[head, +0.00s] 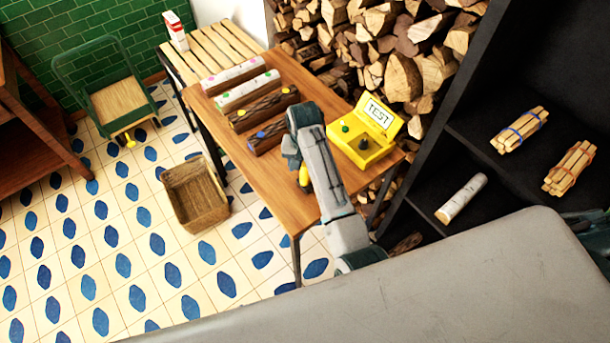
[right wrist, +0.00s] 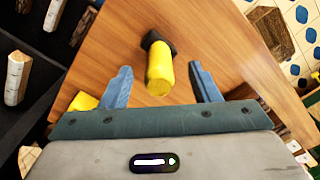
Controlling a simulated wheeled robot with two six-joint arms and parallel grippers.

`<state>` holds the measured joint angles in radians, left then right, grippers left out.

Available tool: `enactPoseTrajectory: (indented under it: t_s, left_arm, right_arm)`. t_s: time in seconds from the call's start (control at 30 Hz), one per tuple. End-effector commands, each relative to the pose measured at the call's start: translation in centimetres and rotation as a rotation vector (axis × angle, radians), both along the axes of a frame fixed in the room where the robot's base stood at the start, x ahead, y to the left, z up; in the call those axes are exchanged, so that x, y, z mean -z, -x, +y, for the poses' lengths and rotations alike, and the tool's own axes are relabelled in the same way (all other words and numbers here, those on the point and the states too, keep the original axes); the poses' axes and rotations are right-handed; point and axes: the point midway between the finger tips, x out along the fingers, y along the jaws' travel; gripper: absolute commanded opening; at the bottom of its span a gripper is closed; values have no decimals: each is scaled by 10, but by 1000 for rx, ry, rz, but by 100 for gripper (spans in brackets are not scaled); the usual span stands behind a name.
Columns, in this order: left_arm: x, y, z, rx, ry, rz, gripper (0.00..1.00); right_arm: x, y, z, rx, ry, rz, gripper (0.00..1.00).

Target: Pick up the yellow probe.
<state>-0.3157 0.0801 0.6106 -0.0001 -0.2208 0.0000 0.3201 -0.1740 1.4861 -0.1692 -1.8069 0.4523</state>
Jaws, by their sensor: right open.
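The yellow probe (right wrist: 160,72) stands out between the fingers in the right wrist view, with a black part at its far end over the wooden table. In the head view a small piece of it (head: 303,176) shows beside my right arm, and the rest is hidden. My right gripper (right wrist: 163,85) is open, with one blue finger on each side of the probe and visible gaps to both. In the head view the right gripper (head: 291,152) is over the table, partly hidden by its own arm. My left gripper is not in view.
A yellow tester box (head: 362,145) marked TEST stands on the wooden table (head: 285,179), right of my arm. Several logs with coloured dots (head: 265,108) lie at the table's far side. A wicker basket (head: 193,197) is on the floor. A dark shelf (head: 480,150) stands on the right.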

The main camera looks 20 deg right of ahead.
Motion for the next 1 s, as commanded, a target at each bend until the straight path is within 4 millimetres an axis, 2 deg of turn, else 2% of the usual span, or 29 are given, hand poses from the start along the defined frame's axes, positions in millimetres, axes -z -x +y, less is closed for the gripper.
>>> enactPoseTrajectory:
  t_s: [0.13, 0.3, 0.4, 0.7, 0.77, 0.97, 1.0]
  left_arm:
    - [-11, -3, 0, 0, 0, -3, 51]
    - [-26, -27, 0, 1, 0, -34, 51]
    - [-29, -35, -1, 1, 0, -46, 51]
    - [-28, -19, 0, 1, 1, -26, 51]
    - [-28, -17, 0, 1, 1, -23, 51]
    - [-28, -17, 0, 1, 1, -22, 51]
    - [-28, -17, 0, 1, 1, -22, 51]
  right_arm:
    - [10, 0, -3, -1, 2, 4, 56]
    - [34, -2, -5, 0, 1, 6, 56]
    - [46, -2, -5, 0, 1, 3, 56]
    - [54, -3, -5, 0, 0, 0, 56]
    - [53, -3, -5, 0, 0, 0, 48]
    - [53, -3, -4, 0, 0, 0, 9]
    - [53, -3, -4, 0, 0, 0, 7]
